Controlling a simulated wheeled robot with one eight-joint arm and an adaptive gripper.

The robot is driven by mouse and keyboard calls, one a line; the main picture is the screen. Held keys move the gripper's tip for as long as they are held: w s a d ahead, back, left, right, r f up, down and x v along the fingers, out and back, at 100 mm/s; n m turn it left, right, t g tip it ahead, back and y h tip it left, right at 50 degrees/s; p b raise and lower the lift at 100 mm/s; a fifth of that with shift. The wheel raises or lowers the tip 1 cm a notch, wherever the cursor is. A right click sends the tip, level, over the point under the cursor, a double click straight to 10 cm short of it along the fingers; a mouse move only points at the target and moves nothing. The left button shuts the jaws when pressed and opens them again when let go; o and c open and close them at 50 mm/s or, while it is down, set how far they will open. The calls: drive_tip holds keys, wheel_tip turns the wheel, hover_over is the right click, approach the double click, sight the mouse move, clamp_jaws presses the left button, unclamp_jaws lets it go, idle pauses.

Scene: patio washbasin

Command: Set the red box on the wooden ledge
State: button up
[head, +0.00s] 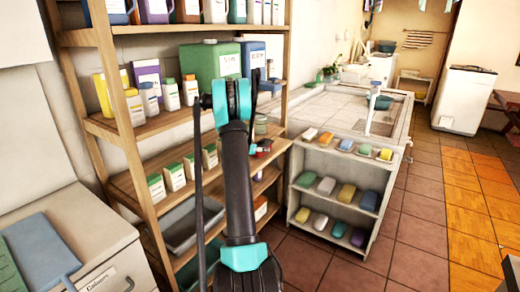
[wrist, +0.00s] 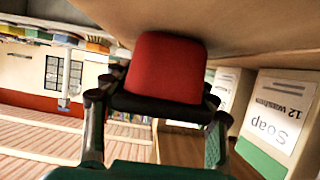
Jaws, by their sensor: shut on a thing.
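The red box (wrist: 167,68) is held between the fingers of my gripper (wrist: 160,105) in the wrist view, which looks upside down. My gripper is shut on it. A brown board surface (wrist: 235,25) lies close to the box's far end; I cannot tell if they touch. In the head view my arm hides most of my gripper, and a small red patch of the box (head: 264,146) shows at the right end of the wooden shelf. The wooden ledge seems to be this shelf board (head: 167,208), which holds soap boxes.
White and green soap boxes (head: 174,177) stand in a row on the board; one soap box (wrist: 278,120) is close beside my gripper in the wrist view. A wooden upright (head: 287,60) bounds the shelf. A washbasin counter (head: 325,105) and small sponge rack (head: 300,215) stand to the right.

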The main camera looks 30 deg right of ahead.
drive_tip(key=o, duration=1.2)
drive_tip(key=shift+a+r, duration=0.1)
drive_tip(key=v, duration=1.2)
drive_tip(key=shift+r, duration=0.1)
drive_tip(key=s+a+f+n+y, duration=0.2)
drive_tip(key=s+a+n+y, duration=0.2)
drive_tip(key=s+a, duration=0.8)
drive_tip(key=s+a+f+n+y, duration=0.2)
drive_tip(key=s+a+n+y, duration=0.2)
drive_tip(key=s+a, duration=0.8)
drive_tip(key=s+a+f+n+g+y, duration=0.1)
drive_tip(key=s+a+n+y, duration=0.3)
drive_tip(key=s+a, duration=0.8)
drive_tip(key=shift+a+f+n+y, duration=0.15)
drive_tip(key=shift+a+f+n, duration=0.15)
drive_tip(key=shift+a, duration=0.35)
drive_tip(key=shift+a+f+n+y, duration=0.15)
drive_tip(key=shift+a+f+n, duration=0.2)
drive_tip(key=shift+a, duration=0.3)
